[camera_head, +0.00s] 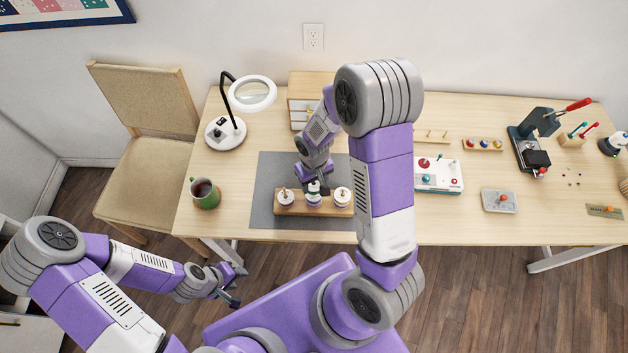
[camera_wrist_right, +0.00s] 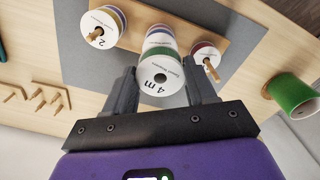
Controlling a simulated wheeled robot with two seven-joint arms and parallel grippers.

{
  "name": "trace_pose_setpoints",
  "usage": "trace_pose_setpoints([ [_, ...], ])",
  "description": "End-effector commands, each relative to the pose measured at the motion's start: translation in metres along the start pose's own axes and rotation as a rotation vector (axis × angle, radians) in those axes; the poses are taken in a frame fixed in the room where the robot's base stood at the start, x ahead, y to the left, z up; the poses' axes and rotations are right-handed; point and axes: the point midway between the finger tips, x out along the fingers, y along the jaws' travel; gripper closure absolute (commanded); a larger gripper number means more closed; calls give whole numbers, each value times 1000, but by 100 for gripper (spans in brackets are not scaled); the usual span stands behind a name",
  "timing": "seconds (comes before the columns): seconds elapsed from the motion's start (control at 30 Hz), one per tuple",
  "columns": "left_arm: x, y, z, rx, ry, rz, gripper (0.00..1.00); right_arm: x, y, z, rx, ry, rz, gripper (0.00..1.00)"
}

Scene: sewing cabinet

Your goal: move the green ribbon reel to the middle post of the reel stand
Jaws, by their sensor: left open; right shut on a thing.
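The wooden reel stand (camera_head: 325,211) lies on a grey mat, with a reel on its left post (camera_head: 285,198), one on its right post (camera_head: 342,197) and reels at the middle. My right gripper (camera_head: 313,184) is over the middle, pointing down. In the wrist view its fingers (camera_wrist_right: 163,88) are shut on a white-flanged reel marked "4 m" (camera_wrist_right: 158,84), whose ribbon edge looks green. A purple ribbon reel (camera_wrist_right: 160,30) shows beyond it. I cannot tell whether the held reel touches that reel or the post. My left gripper (camera_head: 238,285) is open and empty, off the table's front edge.
A green mug (camera_head: 205,194) stands left of the grey mat (camera_head: 262,208), with a magnifier lamp (camera_head: 225,132) behind it. A small drawer cabinet (camera_head: 300,90) stands behind the mat. Right of my right arm are a peg rack (camera_head: 432,137) and a control box (camera_head: 440,180).

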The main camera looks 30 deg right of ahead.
Motion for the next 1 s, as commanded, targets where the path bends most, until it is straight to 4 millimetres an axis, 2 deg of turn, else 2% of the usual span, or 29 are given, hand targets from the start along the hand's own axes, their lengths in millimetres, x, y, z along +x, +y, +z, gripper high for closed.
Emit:
trace_pose_setpoints([
  [1.0,22,-8,-1,0,0,0,57,26,0,0,0,0,0,74],
])
